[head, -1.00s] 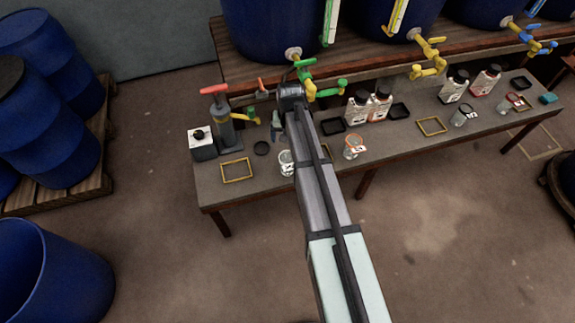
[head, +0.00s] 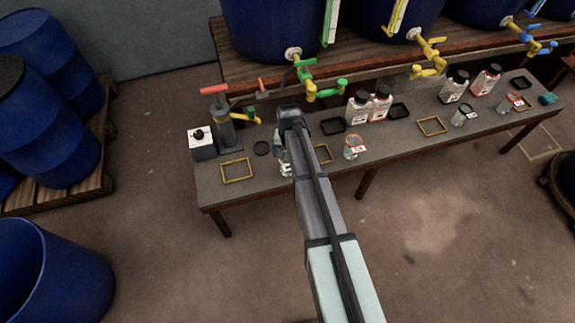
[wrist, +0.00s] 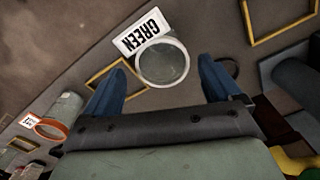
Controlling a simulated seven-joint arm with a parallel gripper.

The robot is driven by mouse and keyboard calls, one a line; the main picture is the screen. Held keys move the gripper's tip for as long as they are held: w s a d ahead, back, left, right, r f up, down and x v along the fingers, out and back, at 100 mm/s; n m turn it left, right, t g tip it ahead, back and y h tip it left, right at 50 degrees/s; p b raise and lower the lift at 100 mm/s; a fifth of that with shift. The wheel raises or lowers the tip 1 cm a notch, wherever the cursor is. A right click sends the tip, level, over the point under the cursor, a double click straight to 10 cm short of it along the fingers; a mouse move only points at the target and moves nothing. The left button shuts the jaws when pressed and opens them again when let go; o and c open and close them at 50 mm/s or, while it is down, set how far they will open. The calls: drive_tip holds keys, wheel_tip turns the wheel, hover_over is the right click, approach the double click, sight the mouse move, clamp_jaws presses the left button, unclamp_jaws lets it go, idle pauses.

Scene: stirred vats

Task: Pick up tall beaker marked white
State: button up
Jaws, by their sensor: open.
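In the wrist view, my gripper (wrist: 160,70) is open, its two blue fingers on either side of a clear beaker (wrist: 163,64) seen from above. That beaker's label reads GREEN; I cannot tell whether the fingers touch it. It shows partly hidden by my arm in the head view (head: 286,170). A beaker with an orange rim (head: 353,147) stands right of my arm; its label is unreadable, and it also shows at the left of the wrist view (wrist: 50,126). Two more beakers (head: 463,116) (head: 511,103) stand farther right. I can read no WHITE label.

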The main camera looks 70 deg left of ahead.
sight(287, 160)
drive_tip(key=shift+s+f, duration=0.2)
drive_tip(key=shift+f, duration=2.4)
drive_tip(key=shift+c, duration=0.4)
drive_tip(key=c, duration=1)
drive_tip(key=shift+r, duration=0.1)
